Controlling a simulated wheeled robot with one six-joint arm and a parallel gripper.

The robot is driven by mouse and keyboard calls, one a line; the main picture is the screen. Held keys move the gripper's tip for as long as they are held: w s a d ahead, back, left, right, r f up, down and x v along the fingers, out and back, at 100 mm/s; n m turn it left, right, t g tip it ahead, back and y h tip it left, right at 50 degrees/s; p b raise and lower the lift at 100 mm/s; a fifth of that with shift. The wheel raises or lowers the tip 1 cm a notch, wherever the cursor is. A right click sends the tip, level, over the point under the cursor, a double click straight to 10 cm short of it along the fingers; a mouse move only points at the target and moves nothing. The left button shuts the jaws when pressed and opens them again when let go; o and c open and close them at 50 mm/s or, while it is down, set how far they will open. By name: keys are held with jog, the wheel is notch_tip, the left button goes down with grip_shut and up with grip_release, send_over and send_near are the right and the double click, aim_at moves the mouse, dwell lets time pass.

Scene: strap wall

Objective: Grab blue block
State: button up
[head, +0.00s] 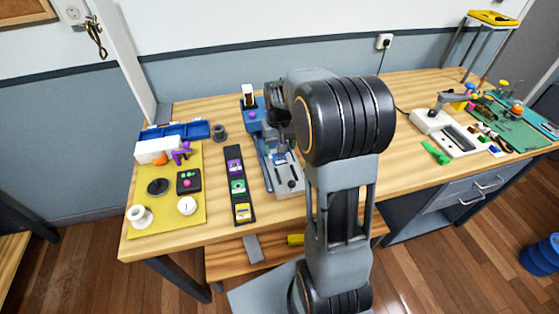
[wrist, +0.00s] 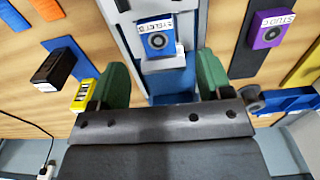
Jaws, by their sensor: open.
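The blue block (wrist: 158,40), with a round dark eyelet and a white label reading "EYELET B", sits on a grey fixture in the wrist view. My gripper (wrist: 163,65) is open, its two green fingers apart and empty. The block lies beyond the fingertips, roughly centred between them, and no contact shows. In the head view my arm reaches over the grey fixture (head: 289,187) and hides most of the gripper. A small blue patch on that fixture may be the block.
A dark strip (head: 239,187) holds purple, green and yellow blocks left of the fixture. The purple block (wrist: 268,33) shows at right in the wrist view. A yellow block (wrist: 83,95) and a black block (wrist: 53,68) lie at left. A yellow mat (head: 165,215) holds several parts.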

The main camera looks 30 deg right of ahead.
aim_at(280, 158)
jog(key=shift+d+f, duration=0.1)
jog(key=shift+f, duration=2.65)
jog(key=c, duration=1.2)
jog(key=shift+r, duration=0.1)
